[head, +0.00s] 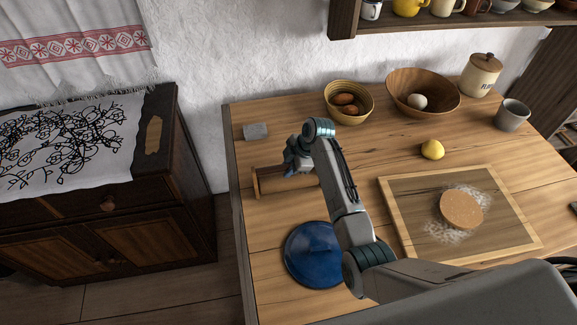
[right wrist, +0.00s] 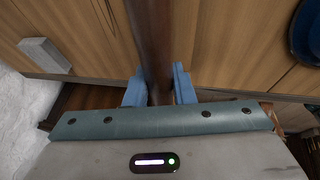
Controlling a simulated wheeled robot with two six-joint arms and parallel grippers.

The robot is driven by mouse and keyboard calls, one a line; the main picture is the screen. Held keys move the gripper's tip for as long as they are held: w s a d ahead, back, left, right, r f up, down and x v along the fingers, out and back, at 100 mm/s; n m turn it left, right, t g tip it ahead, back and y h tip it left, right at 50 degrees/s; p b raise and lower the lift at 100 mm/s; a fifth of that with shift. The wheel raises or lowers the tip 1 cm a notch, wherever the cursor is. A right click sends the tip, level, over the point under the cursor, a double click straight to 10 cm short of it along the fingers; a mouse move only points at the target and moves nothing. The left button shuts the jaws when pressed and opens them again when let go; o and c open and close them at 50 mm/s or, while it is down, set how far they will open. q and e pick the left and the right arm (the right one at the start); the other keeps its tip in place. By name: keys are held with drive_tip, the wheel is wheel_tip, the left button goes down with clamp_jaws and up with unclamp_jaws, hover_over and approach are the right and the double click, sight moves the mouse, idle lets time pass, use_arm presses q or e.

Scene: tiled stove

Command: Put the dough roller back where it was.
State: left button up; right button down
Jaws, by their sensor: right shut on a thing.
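The dough roller, a brown wooden cylinder, shows in the right wrist view (right wrist: 152,45) between the two blue fingers of my right gripper (right wrist: 158,88). In the head view, my right gripper (head: 298,168) is at the left part of the table, shut on the roller. The brown wooden piece (head: 275,183) under and beside it lies across the table, with a pale upright end at its left. The gripper hides part of it, and I cannot tell whether the roller touches the table or a support. My left gripper is not in view.
A grey block (head: 256,131) lies behind the gripper; a blue round lid (head: 313,255) lies in front. The board (head: 400,215) with dough and flour is to the right. Bowls (head: 349,113), a lemon (head: 432,149), a mug (head: 511,115) and a jar (head: 481,75) stand farther back.

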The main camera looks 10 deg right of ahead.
drive_tip(key=shift+s+f, duration=0.4)
drive_tip(key=shift+f, duration=0.1)
drive_tip(key=c, duration=1.4)
unclamp_jaws()
drive_tip(key=shift+f, duration=0.15)
drive_tip(key=shift+o, duration=0.8)
drive_tip(key=shift+w, duration=0.35)
drive_tip(key=shift+r, duration=0.5)
drive_tip(key=b+v, duration=0.2)
drive_tip(key=v, duration=1)
drive_tip(key=shift+r, duration=0.3)
